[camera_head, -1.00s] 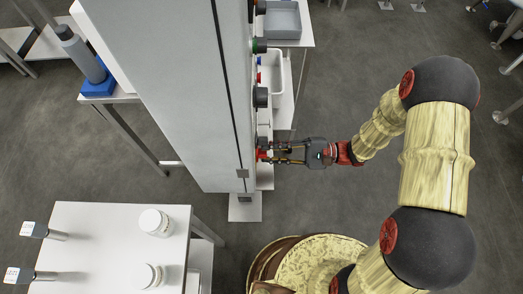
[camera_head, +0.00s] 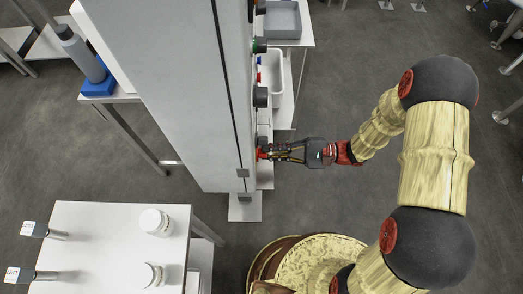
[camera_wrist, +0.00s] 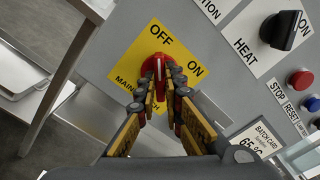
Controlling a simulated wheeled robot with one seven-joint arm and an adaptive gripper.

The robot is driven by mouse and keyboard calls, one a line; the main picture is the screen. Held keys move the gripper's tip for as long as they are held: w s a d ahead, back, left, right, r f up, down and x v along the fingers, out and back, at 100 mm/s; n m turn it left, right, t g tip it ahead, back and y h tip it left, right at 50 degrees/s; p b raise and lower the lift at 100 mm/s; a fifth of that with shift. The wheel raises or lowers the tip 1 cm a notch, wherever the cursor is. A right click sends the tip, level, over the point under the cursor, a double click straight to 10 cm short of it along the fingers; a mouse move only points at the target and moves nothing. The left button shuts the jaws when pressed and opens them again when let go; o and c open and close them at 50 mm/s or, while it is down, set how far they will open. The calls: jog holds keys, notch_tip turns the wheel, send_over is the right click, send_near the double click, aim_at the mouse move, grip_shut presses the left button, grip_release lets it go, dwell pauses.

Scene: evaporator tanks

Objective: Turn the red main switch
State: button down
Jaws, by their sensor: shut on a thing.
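The red main switch (camera_wrist: 155,69) is a knob on a yellow plate (camera_wrist: 128,68) marked OFF, ON and MAIN SWITCH, partly covered by my fingers. The white line on the knob points roughly up towards OFF in the wrist view. My gripper (camera_wrist: 163,90) is shut on the knob, one fingertip on each side of it. In the head view my gripper (camera_head: 266,153) reaches in from the right to the panel side of the grey cabinet (camera_head: 185,80). The switch shows there only as a small red spot at the fingertips.
On the same panel are a black HEAT knob (camera_wrist: 284,30), a red STOP button (camera_wrist: 300,79) and a RESET button (camera_wrist: 312,103). A table (camera_head: 105,213) with white jars stands at the lower left.

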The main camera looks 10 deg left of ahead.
jog(key=shift+m+p, duration=1)
jog(key=shift+p, duration=0.05)
jog(key=shift+m+p, duration=1)
